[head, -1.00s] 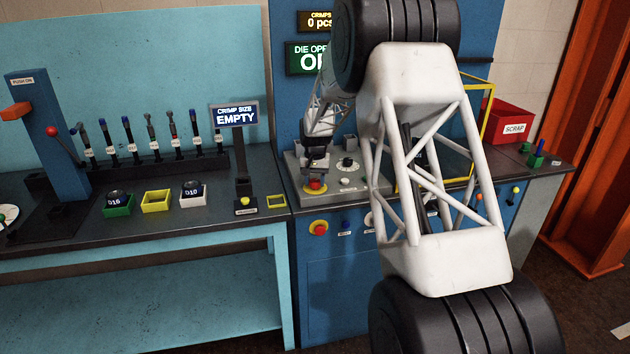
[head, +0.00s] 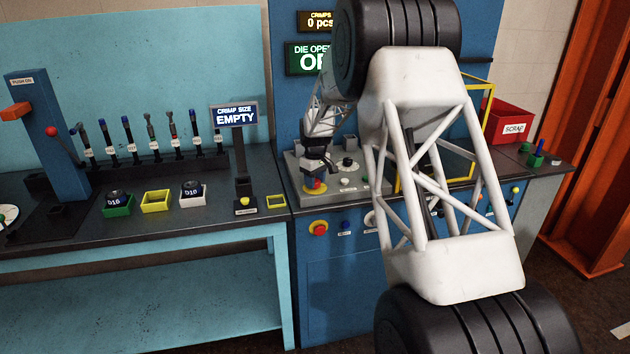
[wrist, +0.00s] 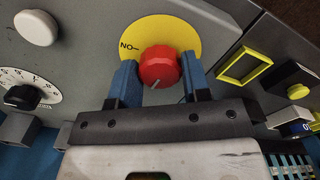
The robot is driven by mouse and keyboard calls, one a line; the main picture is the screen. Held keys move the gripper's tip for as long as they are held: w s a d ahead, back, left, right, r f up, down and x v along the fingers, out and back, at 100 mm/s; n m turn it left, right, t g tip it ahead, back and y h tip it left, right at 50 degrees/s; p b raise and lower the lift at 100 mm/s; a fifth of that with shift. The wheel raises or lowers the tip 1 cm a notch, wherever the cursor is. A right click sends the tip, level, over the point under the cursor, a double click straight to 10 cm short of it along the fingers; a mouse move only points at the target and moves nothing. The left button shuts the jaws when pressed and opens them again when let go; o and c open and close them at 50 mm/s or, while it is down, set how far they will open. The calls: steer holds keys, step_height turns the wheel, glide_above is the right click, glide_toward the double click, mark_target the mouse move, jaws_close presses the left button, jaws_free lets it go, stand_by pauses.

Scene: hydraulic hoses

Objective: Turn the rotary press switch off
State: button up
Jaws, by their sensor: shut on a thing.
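The rotary press switch is a red knob (wrist: 159,66) on a round yellow plate (wrist: 181,37) in the wrist view. Lettering that looks like an upside-down ON sits at the plate's left, with a short tick beside it. A pale pointer line on the knob points down and slightly left in that view. My gripper (wrist: 159,77) is shut on the knob, one blue finger on each side. In the head view my gripper (head: 316,172) is over the knob on the grey panel, and the yellow plate (head: 314,191) shows below it.
A black dial (wrist: 22,96) and a white button (wrist: 37,27) are near the switch. A red emergency button (head: 319,228) is on the cabinet front below. Left are a yellow square frame (head: 276,201) and the crimp size display (head: 236,115), reading EMPTY.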

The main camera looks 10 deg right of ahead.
steer(key=shift+n, duration=0.6)
steer(key=o, duration=0.9)
steer(key=shift+r, duration=3.95)
